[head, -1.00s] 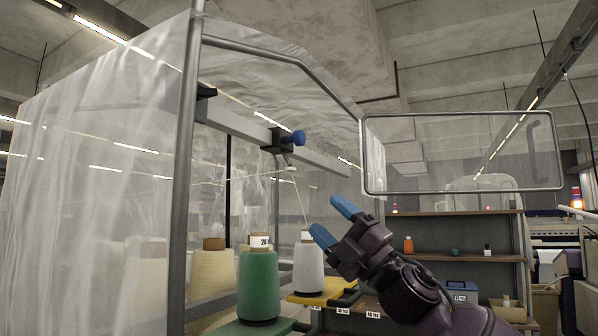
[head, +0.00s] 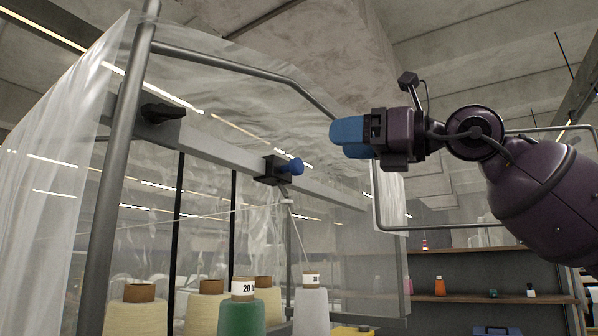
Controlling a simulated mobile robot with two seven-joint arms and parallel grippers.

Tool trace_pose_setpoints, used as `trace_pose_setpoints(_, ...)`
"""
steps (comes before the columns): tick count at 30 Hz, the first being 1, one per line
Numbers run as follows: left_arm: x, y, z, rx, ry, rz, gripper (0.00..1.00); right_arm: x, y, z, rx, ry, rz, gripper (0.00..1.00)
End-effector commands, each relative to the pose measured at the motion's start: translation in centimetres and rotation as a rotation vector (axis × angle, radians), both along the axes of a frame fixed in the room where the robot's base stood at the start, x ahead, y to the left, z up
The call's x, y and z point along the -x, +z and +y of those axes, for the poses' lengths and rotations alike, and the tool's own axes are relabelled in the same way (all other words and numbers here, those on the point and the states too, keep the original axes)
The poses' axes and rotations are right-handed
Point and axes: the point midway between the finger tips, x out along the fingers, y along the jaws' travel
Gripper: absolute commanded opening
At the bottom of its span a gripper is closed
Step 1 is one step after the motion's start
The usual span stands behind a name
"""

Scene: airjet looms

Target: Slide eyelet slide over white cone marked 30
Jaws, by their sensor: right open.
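The eyelet slide (head: 277,169) is a black block with a blue knob on a grey rail (head: 225,148). A small white eyelet hangs beneath it, with thread running down. The white cone marked 30 (head: 311,308) stands below and slightly right of the slide; its lower part is cut off by the frame. My right gripper (head: 340,136) is open and empty, with blue fingers pointing left. In the picture it is right of and a little above the blue knob, apart from it. The fingers overlap from this angle, hiding the gap. My left gripper is not in view.
A metal post (head: 121,150) and clear sheeting surround the rail. A shelf (head: 460,298) with small bottles is at right.

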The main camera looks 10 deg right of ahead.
Motion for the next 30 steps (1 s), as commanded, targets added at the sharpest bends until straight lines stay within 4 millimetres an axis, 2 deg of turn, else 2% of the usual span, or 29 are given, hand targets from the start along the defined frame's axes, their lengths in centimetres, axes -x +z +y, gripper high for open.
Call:
trace_pose_setpoints(5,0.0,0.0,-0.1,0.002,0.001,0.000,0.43,-1.6,-1.5,-1.3,0.073,-0.122,0.058,0.58)
trace_pose_setpoints(11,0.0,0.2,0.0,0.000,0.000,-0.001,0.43,-2.2,-1.9,-0.9,0.074,-0.130,0.099,0.58)
trace_pose_setpoints(24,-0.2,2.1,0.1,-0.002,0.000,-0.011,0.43,-7.0,-1.7,4.0,0.073,-0.126,0.097,0.58)
trace_pose_setpoints(30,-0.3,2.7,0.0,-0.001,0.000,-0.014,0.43,-8.7,-1.8,5.6,0.073,-0.127,0.097,0.58)
